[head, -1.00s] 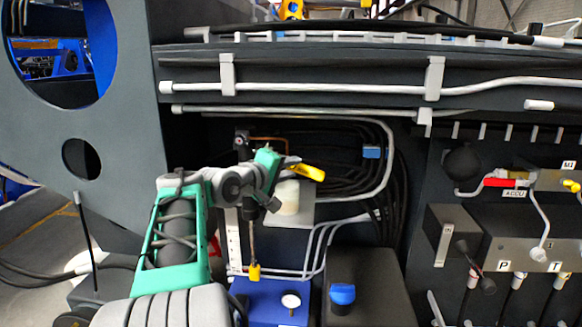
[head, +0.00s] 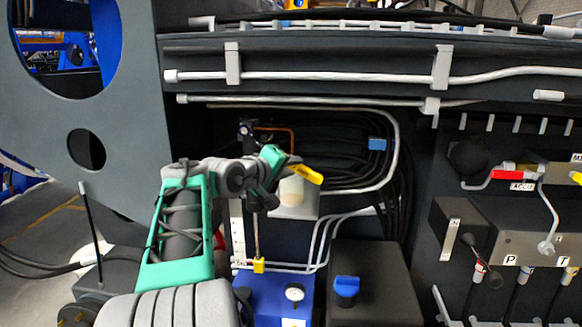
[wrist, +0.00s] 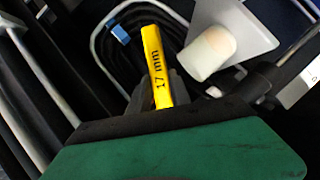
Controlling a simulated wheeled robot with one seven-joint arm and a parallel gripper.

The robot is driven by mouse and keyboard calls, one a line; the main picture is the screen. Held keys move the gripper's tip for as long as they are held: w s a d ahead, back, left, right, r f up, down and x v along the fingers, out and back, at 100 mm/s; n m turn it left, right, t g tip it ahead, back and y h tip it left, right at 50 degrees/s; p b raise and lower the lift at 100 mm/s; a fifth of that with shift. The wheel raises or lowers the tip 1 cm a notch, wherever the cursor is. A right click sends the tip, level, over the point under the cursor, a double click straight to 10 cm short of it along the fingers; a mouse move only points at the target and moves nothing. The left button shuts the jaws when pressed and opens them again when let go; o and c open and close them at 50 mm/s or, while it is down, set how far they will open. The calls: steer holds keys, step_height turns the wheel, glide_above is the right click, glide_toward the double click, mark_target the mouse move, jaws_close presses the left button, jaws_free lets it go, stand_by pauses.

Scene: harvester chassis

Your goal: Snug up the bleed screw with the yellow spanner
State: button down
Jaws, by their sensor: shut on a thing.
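The yellow spanner (head: 305,174) is in my gripper (head: 284,163) in the head view, its free end pointing right and slightly down. In the wrist view the spanner (wrist: 154,55) is marked "17 mm" and points up the picture, away from the dark fingers of my gripper (wrist: 160,93). My gripper is shut on it. The spanner's held end is hidden by the fingers. I cannot pick out the bleed screw in either view. In the head view the spanner's free end is by a whitish cylinder (head: 292,190); I cannot tell whether they touch.
The whitish cylinder sits on a grey bracket (head: 305,210). Black hoses (head: 350,150) and a bent metal pipe (head: 393,150) run behind. Below are a blue box (head: 265,300) with a gauge (head: 295,293) and a black tank (head: 380,280). A valve block (head: 515,230) is at right.

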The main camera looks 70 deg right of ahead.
steer(key=a+f+b, duration=0.1)
steer(key=a+b, duration=0.3)
steer(key=a, duration=0.6)
steer(key=shift+s+a+f+m+b, duration=0.15)
steer(key=shift+s+a+m+b, duration=0.15)
steer(key=shift+s+a+m, duration=0.1)
stand_by(0.7)
steer(key=shift+w+t, duration=0.1)
steer(key=shift+t, duration=0.2)
